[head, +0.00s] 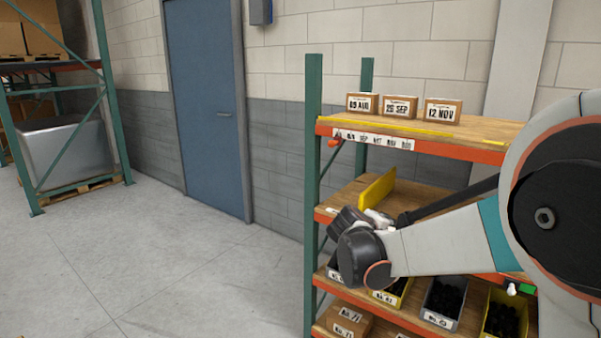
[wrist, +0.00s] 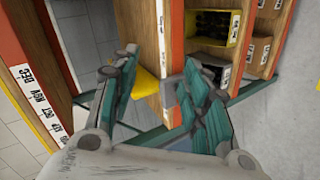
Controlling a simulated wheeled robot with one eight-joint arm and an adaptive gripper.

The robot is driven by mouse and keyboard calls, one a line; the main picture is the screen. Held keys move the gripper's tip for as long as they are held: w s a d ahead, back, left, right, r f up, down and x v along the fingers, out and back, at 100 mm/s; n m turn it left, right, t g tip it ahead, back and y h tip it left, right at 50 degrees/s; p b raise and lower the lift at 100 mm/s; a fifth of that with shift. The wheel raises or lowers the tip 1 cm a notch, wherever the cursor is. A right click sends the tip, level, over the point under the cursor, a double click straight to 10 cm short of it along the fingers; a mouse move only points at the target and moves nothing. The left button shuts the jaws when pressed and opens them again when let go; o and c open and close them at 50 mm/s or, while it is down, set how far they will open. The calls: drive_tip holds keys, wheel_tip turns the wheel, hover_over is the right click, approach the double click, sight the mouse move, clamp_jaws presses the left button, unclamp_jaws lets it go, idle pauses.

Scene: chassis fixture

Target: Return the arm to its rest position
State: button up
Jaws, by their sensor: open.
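My arm (head: 450,240) reaches in from the right in the head view, in front of the shelving rack. Its dark wrist (head: 357,252) is at the rack's left part, around the height of the middle shelf. The fingers are mostly hidden there. In the wrist view my gripper (wrist: 160,65) is open, with a finger on each side and nothing held. A yellow panel (wrist: 146,86) shows beyond the left finger. In the head view the yellow panel (head: 376,198) stands tilted on the middle shelf, just above the wrist.
The top shelf (head: 480,128) carries three small date-labelled boxes (head: 401,106). Lower shelves hold bins of dark parts (head: 444,303) and a cardboard box (head: 346,318). A blue door (head: 205,110) and another rack (head: 107,95) stand to the left. The floor (head: 190,270) between is clear.

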drive_tip(key=s+d+r+m+g+y, duration=0.1)
drive_tip(key=s+r+m+y, duration=0.1)
drive_tip(key=s, duration=0.8)
drive_tip(key=s+d+r+m+g+y, duration=0.1)
drive_tip(key=s+m, duration=0.1)
drive_tip(key=s, duration=0.7)
drive_tip(key=s+a+f+m+y, duration=0.1)
drive_tip(key=s+a+f+y, duration=0.1)
drive_tip(key=s, duration=0.7)
drive_tip(key=s+a+f+m+y, duration=0.2)
drive_tip(key=s, duration=0.6)
drive_tip(key=shift+s+a+g, duration=0.3)
drive_tip(key=shift+s+a, duration=0.05)
drive_tip(key=shift+s, duration=0.05)
